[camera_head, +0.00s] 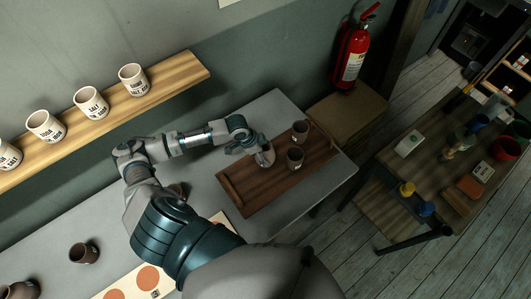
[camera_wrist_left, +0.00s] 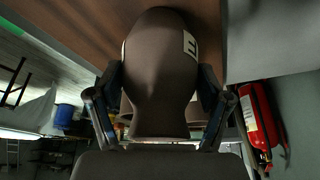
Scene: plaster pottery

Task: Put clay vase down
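A brown clay vase (camera_wrist_left: 160,75) with a pale label fills the middle of the left wrist view, which shows it upside down. The fingers of my left gripper (camera_wrist_left: 160,85) lie against both its sides and appear shut on it. In the head view my left gripper (camera_head: 252,150) is over the left part of the wooden tray (camera_head: 250,193). Its vase is hard to make out there. The vase's base is at or just above the tray; I cannot tell if it touches. My right gripper is not in view.
Two dark vessels stand on the tray, a far one (camera_head: 301,131) and a nearer one (camera_head: 295,158), close to the gripper. A shelf (camera_head: 165,78) holds several pale cups. A brown cup (camera_head: 84,252) stands at left. A fire extinguisher (camera_head: 353,58) hangs behind. The tray's near left part is bare.

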